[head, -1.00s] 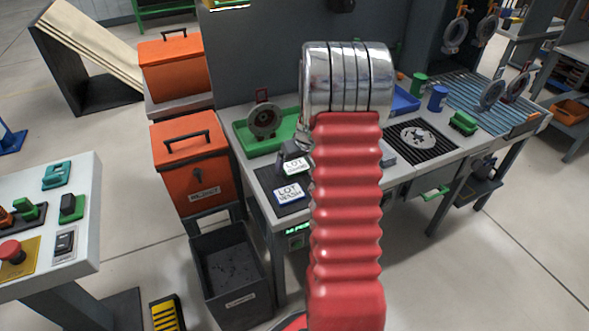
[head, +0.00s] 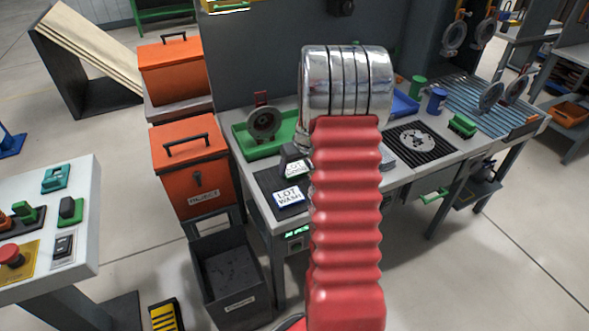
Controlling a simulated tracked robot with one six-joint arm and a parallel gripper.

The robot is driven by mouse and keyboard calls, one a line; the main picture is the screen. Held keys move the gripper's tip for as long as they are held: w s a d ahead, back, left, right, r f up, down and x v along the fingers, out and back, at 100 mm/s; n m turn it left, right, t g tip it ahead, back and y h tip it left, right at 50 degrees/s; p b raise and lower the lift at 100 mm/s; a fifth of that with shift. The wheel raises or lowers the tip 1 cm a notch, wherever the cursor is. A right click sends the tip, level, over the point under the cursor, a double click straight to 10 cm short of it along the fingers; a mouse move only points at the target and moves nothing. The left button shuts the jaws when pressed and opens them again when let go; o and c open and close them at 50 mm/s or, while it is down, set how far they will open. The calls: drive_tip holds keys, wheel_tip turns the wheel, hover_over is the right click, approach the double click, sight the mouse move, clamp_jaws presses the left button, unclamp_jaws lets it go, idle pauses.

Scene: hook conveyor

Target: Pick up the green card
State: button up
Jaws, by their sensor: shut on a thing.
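The green card (head: 295,168), a white tag with "LOT" lettering, is at the dark mat on the near left of the workbench. It is partly hidden by my red arm. My gripper (head: 291,154) shows only as a small dark part at the card's upper edge, left of my arm; the rest is behind the arm. It is shut on the green card. I cannot tell whether the card is clear of the mat. A second card (head: 290,198), with a blue edge and "LOT WASH" on it, lies on the mat just nearer to me.
A green tray (head: 248,146) with a grey ring part (head: 263,123) stands behind the cards. Orange bins (head: 190,167) and a dark open bin (head: 230,277) stand left of the bench. A black grille (head: 421,143) lies to the right of my arm.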

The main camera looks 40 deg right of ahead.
sight(296, 170)
wheel_tip(296, 170, up, 10)
idle(0.5)
drive_tip(key=shift+r, duration=0.25)
idle(0.5)
drive_tip(key=shift+r, duration=0.4)
drive_tip(key=shift+r, duration=0.3)
drive_tip(key=shift+r, duration=0.7)
drive_tip(key=shift+r, duration=0.25)
